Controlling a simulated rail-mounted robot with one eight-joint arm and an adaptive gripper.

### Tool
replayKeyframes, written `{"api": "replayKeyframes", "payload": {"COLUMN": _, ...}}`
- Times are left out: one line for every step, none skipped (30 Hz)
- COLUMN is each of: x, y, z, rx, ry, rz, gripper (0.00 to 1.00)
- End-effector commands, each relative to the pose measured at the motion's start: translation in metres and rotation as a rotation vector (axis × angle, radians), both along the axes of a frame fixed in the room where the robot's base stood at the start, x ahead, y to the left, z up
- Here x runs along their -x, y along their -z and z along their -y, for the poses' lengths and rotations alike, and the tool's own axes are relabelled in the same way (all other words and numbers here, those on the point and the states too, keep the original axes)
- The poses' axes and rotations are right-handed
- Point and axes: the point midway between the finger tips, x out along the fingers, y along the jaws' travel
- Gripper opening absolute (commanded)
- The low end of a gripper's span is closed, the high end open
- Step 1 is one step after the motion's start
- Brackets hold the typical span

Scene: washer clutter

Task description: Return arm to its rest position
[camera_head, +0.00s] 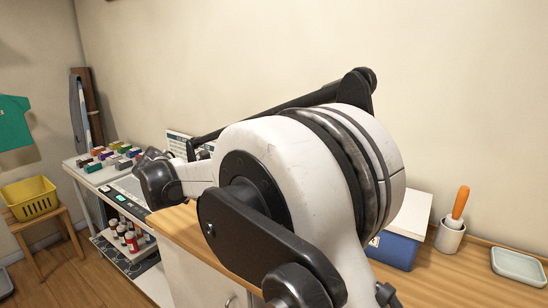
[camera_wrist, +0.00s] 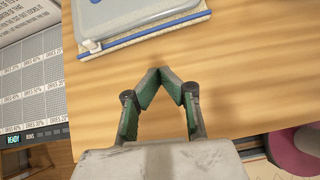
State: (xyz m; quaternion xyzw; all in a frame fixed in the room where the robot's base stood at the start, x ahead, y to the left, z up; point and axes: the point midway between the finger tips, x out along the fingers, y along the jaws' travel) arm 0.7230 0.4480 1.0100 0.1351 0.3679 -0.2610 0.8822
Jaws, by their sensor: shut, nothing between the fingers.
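My gripper (camera_wrist: 162,74) shows in the wrist view with its green-padded fingers meeting at the tips. It is shut and empty, above a wooden tabletop (camera_wrist: 240,65). In the head view my white and black arm fills the middle, folded in front of the camera. It hides part of the wooden counter (camera_head: 450,277), and I cannot make out the fingers there.
Beyond the fingertips lies a grey-blue flat case (camera_wrist: 130,15). A gridded panel (camera_wrist: 30,85) is at left. A blue box (camera_head: 393,251), a cup with an orange handle (camera_head: 450,236) and a pale tray (camera_head: 519,266) stand right of my arm. A yellow basket (camera_head: 30,197) is far left.

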Motion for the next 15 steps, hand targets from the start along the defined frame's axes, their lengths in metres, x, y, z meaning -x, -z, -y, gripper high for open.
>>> {"api": "replayKeyframes", "payload": {"x": 0.0, "y": -0.008, "z": 0.016, "rx": -0.03, "ry": 0.032, "rz": 0.004, "gripper": 0.0}}
{"api": "replayKeyframes", "payload": {"x": 0.001, "y": -0.013, "z": 0.026, "rx": -0.055, "ry": 0.057, "rz": 0.01, "gripper": 0.0}}
{"api": "replayKeyframes", "payload": {"x": 0.002, "y": -0.02, "z": 0.041, "rx": -0.09, "ry": 0.091, "rz": 0.017, "gripper": 0.0}}
{"api": "replayKeyframes", "payload": {"x": 0.004, "y": -0.025, "z": 0.052, "rx": -0.118, "ry": 0.121, "rz": 0.021, "gripper": 0.0}}
{"api": "replayKeyframes", "payload": {"x": 0.006, "y": -0.03, "z": 0.064, "rx": -0.147, "ry": 0.15, "rz": 0.028, "gripper": 0.0}}
{"api": "replayKeyframes", "payload": {"x": 0.008, "y": -0.037, "z": 0.079, "rx": -0.187, "ry": 0.189, "rz": 0.036, "gripper": 0.0}}
{"api": "replayKeyframes", "payload": {"x": 0.011, "y": -0.041, "z": 0.09, "rx": -0.216, "ry": 0.219, "rz": 0.042, "gripper": 0.0}}
{"api": "replayKeyframes", "payload": {"x": 0.014, "y": -0.046, "z": 0.101, "rx": -0.245, "ry": 0.248, "rz": 0.048, "gripper": 0.0}}
{"api": "replayKeyframes", "payload": {"x": 0.018, "y": -0.052, "z": 0.116, "rx": -0.282, "ry": 0.289, "rz": 0.056, "gripper": 0.0}}
{"api": "replayKeyframes", "payload": {"x": 0.021, "y": -0.056, "z": 0.126, "rx": -0.312, "ry": 0.319, "rz": 0.062, "gripper": 0.0}}
{"api": "replayKeyframes", "payload": {"x": 0.025, "y": -0.06, "z": 0.137, "rx": -0.34, "ry": 0.35, "rz": 0.069, "gripper": 0.0}}
{"api": "replayKeyframes", "payload": {"x": 0.03, "y": -0.065, "z": 0.151, "rx": -0.378, "ry": 0.391, "rz": 0.078, "gripper": 0.0}}
{"api": "replayKeyframes", "payload": {"x": 0.034, "y": -0.068, "z": 0.162, "rx": -0.407, "ry": 0.423, "rz": 0.084, "gripper": 0.0}}
{"api": "replayKeyframes", "payload": {"x": 0.039, "y": -0.071, "z": 0.172, "rx": -0.436, "ry": 0.454, "rz": 0.092, "gripper": 0.0}}
{"api": "replayKeyframes", "payload": {"x": 0.045, "y": -0.075, "z": 0.186, "rx": -0.473, "ry": 0.496, "rz": 0.1, "gripper": 0.0}}
